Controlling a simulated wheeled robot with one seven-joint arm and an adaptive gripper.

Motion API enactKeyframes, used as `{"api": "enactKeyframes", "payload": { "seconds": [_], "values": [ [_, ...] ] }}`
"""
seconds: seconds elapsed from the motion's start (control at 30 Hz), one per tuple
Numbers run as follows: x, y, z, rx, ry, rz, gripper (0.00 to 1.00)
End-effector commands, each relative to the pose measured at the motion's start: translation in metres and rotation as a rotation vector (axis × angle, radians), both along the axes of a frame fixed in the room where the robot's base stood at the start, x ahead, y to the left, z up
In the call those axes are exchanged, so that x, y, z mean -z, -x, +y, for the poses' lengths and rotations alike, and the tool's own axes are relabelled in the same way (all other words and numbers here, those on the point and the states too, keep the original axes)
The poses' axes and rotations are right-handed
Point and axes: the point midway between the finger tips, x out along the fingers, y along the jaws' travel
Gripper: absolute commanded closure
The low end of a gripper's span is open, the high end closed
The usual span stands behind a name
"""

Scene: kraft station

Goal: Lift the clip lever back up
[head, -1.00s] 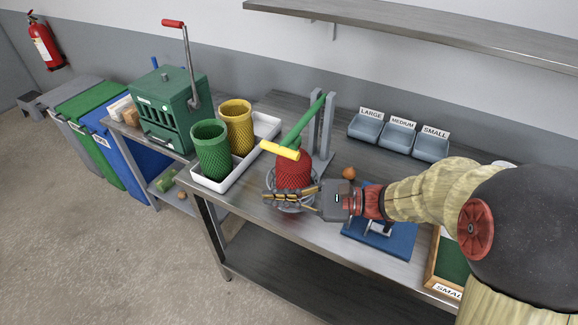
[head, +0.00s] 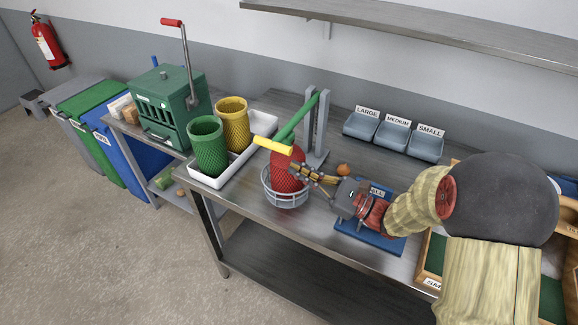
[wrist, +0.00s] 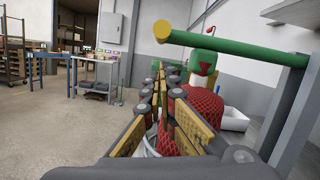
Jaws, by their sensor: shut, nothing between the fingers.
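The clip lever is a green bar (head: 298,120) with a yellow crossbar handle (head: 273,146). It slopes down from a grey post stand (head: 316,130), and its handle hangs over a red mesh bag (head: 287,172). The bag stands in a round wire basket (head: 285,197). In the wrist view the yellow handle (wrist: 162,31) is above my fingers, with the green bar (wrist: 245,50) to its right. My gripper (head: 295,170) is shut and empty, with its tips beside the right side of the red bag, below the handle. Whether they touch the bag cannot be told.
A white tray (head: 215,183) with green (head: 209,147) and yellow (head: 232,122) mesh bags stands left. A green crank machine (head: 165,100) is behind it. An onion (head: 343,169) and a blue scale (head: 350,232) lie close to my gripper. Grey bins (head: 394,134) line the back.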

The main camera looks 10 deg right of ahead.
Motion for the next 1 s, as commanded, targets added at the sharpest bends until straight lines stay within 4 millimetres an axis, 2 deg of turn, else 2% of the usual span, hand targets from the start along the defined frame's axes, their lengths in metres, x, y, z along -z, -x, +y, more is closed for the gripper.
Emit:
{"api": "enactKeyframes", "payload": {
  "seconds": [0.3,0.5,1.0],
  "values": [
    [-0.011,-0.029,0.045,-0.004,0.000,-0.002,1.00],
    [-0.018,-0.043,0.063,-0.003,0.001,-0.002,1.00],
    [-0.021,-0.048,0.069,-0.001,-0.001,0.000,1.00]
  ]
}}
